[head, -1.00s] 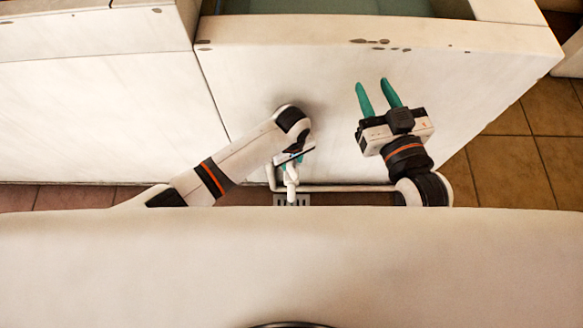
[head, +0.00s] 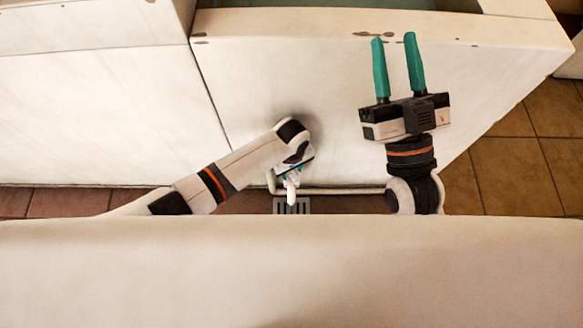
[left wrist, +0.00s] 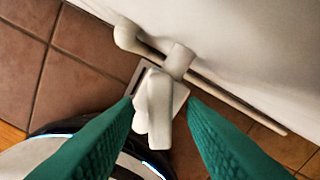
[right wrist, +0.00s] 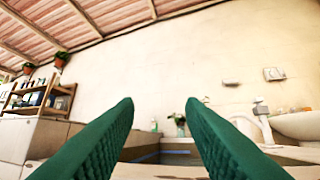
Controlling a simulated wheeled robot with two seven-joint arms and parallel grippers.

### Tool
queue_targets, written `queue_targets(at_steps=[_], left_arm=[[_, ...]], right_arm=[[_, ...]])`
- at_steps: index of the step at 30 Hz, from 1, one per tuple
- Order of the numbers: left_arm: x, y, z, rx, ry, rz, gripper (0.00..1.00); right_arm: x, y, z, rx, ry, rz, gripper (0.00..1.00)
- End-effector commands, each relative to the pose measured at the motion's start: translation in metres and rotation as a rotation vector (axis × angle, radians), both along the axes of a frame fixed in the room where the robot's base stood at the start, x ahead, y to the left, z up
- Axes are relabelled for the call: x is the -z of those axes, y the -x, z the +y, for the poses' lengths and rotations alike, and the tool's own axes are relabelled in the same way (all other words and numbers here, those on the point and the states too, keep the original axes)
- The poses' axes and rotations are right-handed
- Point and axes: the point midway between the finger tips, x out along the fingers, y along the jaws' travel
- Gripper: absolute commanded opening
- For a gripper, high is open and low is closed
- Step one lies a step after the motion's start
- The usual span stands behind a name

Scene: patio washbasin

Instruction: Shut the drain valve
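The white drain valve (head: 291,190) sits low at the foot of the basin's pale front wall, on a white pipe. In the left wrist view its lever handle (left wrist: 157,105) shows between my green fingers. My left gripper (left wrist: 160,100) is open, one finger on each side of the handle. The left finger looks very close to the handle; I cannot tell if it touches. The right finger has a visible gap. In the head view my own wrist mostly hides this gripper (head: 292,170). My right gripper (head: 394,36) is open and empty, in front of the wall's upper part.
A floor grate (head: 292,205) lies below the valve. A thin white pipe (head: 345,190) runs along the wall's foot. The basin wall (head: 270,75) stands close behind both grippers. Brown floor tiles (head: 520,170) are clear at right. The right wrist view shows shelves (right wrist: 40,97) and a sink (right wrist: 298,124).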

Motion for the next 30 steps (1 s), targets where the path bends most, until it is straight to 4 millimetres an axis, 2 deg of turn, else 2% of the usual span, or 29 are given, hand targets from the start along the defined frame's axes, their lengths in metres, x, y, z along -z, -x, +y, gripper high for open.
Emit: queue_targets(at_steps=[3, 4, 10, 11, 20, 26, 30], left_arm=[[0.0, 0.0, 0.0, 0.0, 0.0, 0.0, 0.37], [0.0, 0.0, 0.0, 0.0, 0.0, 0.0, 0.34], [0.0, 0.0, 0.0, 0.0, 0.0, 0.0, 0.01], [0.0, 0.0, 0.0, 0.0, 0.0, 0.0, 0.0], [-0.001, 0.0, 0.0, 0.007, 0.0, 0.001, 0.0], [-0.002, 0.001, 0.0, 0.031, -0.001, 0.003, 0.0], [-0.003, 0.002, 0.0, 0.058, -0.001, 0.005, 0.0]], right_arm=[[0.0, 0.0, 0.0, 0.0, 0.0, 0.001, 0.36], [0.0, 0.0, 0.0, 0.0, 0.0, 0.001, 0.36], [0.0, 0.0, 0.0, 0.0, 0.001, 0.002, 0.36], [0.0, 0.0, 0.0, 0.0, 0.001, 0.002, 0.36], [0.006, -0.005, 0.0, 0.003, 0.016, 0.059, 0.36], [0.029, -0.018, -0.001, 0.014, 0.068, 0.241, 0.36], [0.058, -0.026, -0.003, 0.026, 0.12, 0.434, 0.36]])
